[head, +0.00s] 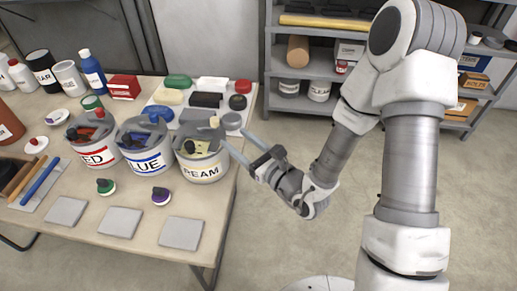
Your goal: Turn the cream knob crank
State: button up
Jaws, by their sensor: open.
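The bucket marked with cream lettering, partly read as "REAM" (203,172), stands near the right edge of the table. A small cream knob (214,121) shows at its top, by the rim, and a yellowish piece shows inside the bucket. How the crank joins the bucket is too small to tell. My gripper (237,138) is just right of this bucket. Its two fingers are apart and point left toward the rim and knob, with nothing between them. I cannot tell whether a finger touches the bucket.
The blue-marked bucket (146,158) and red-marked bucket (94,153) stand to the left. Grey tiles (181,233) and small green (105,187) and purple (160,196) knobbed pieces lie in front. Shelves (330,70) stand behind.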

jog(key=p+v, duration=0.7)
dwell(0.3)
